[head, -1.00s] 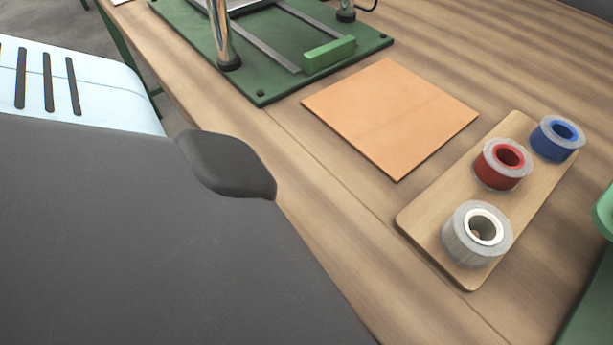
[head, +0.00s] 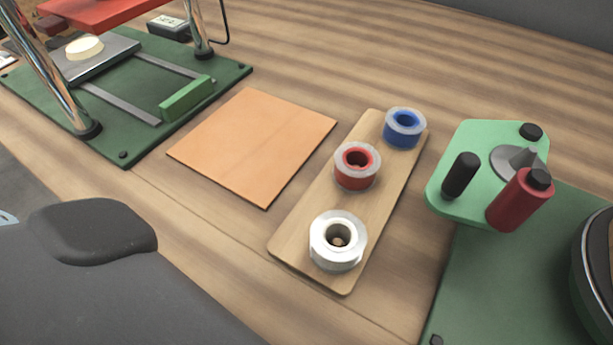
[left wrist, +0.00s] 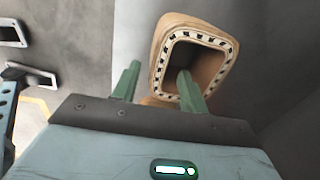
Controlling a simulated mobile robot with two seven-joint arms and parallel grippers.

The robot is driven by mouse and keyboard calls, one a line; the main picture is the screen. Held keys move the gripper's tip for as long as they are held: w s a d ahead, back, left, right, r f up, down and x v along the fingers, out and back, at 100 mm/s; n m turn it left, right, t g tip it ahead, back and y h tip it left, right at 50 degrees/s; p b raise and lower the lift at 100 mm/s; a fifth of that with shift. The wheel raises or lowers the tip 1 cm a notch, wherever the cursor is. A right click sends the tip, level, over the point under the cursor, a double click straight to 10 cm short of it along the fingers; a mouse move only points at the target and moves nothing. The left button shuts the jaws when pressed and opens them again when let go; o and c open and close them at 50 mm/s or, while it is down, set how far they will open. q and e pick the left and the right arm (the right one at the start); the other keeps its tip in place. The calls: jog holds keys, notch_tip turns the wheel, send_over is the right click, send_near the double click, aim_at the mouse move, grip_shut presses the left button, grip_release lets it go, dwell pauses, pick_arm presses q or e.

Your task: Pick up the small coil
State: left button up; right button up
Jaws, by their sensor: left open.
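A tan-brown coil (left wrist: 160,48) with a rounded four-sided opening shows in the left wrist view. Its rim is pale with black dashes. I cannot tell its size against another coil, as only this one is in view. My left gripper (left wrist: 158,72) is open, with two green fingers pointing at the coil. The right-hand finger overlaps the coil's opening in the picture, and the left-hand finger shows just left of the coil. The coil does not show in the head view.
In the head view, a wooden board (head: 300,215) holds white (head: 322,250), red (head: 352,178) and blue (head: 402,140) tape rolls. An orange sheet (head: 252,145) lies beside it. A green-based press (head: 160,60) stands left; a green device with a red handle (head: 513,203) stands right.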

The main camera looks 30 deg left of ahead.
pick_arm(q)
jog(key=shift+a+g, duration=0.3)
jog(key=shift+a, duration=0.1)
jog(key=shift+f, duration=0.1)
jog(key=shift+s+d+f+b, duration=0.1)
jog(key=shift+f+b, duration=0.4)
jog(key=shift+f, duration=0.7)
pick_arm(e)
jog(key=shift+s+d+f+g, duration=0.1)
jog(key=shift+s+f+g, duration=0.2)
jog(key=shift+s+f, duration=0.65)
pick_arm(q)
jog(key=shift+f+b, duration=0.25)
jog(key=shift+b, duration=0.05)
jog(key=f+b, duration=0.2)
jog(key=f, duration=0.2)
jog(key=shift+d+f+b, duration=0.25)
jog(key=shift+f+b, duration=0.1)
jog(key=shift+b, duration=0.05)
jog(key=shift+r, duration=0.1)
pick_arm(e)
jog(key=f, duration=0.3)
jog(key=shift+w+f, duration=0.15)
jog(key=shift+w, duration=0.15)
pick_arm(q)
grip_shut()
pick_arm(e)
jog(key=shift+s, duration=0.55)
